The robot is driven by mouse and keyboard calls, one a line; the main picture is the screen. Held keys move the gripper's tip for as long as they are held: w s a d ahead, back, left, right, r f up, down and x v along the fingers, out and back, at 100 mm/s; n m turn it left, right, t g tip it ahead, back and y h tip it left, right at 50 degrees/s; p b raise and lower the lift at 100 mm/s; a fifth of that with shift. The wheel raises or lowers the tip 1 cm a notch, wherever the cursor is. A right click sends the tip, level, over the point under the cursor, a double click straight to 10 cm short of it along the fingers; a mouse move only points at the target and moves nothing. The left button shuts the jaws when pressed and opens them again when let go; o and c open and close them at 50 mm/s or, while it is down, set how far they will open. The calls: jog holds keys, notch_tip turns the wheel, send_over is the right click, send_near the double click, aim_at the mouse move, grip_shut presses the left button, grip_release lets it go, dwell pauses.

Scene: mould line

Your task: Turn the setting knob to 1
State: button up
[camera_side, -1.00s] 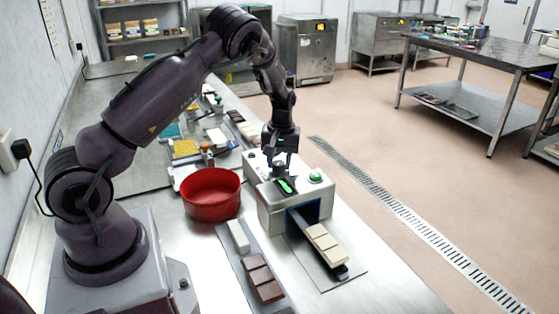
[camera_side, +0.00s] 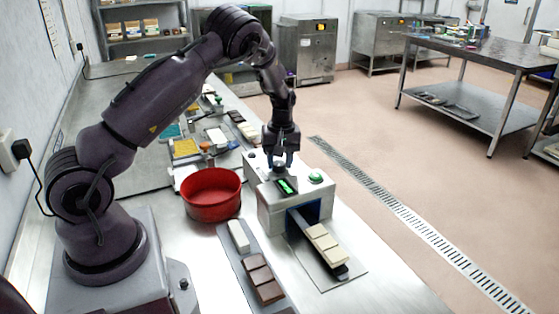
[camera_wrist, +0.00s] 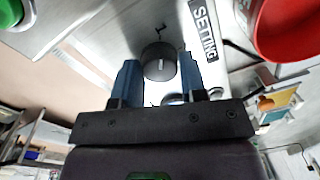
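The setting knob (camera_wrist: 160,62) is a dark round knob with a light pointer mark, on top of the light grey machine (camera_side: 262,200). A black label reading SETTING (camera_wrist: 204,28) is beside it in the wrist view. My gripper (camera_wrist: 159,64) points down at the knob, one blue finger on each side. Narrow gaps seem to show between the fingers and the knob, so it looks open around it. In the side view my gripper (camera_side: 279,163) is over the machine's top and largely hides the knob. A small green-lit display (camera_side: 287,186) is in front; its figure is unreadable.
A green button (camera_side: 315,177) sits right of the display. A red bowl (camera_side: 211,208) stands close to the machine's left. A cream bar (camera_side: 325,243) lies on the machine's front chute. Brown chocolate pieces (camera_side: 262,278) lie on a strip in front.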

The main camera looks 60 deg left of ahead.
aim_at(282, 162)
jog(key=o, duration=0.3)
jog(key=shift+o, duration=0.2)
notch_tip(282, 162, up, 13)
jog(key=shift+w, duration=0.3)
dwell(0.4)
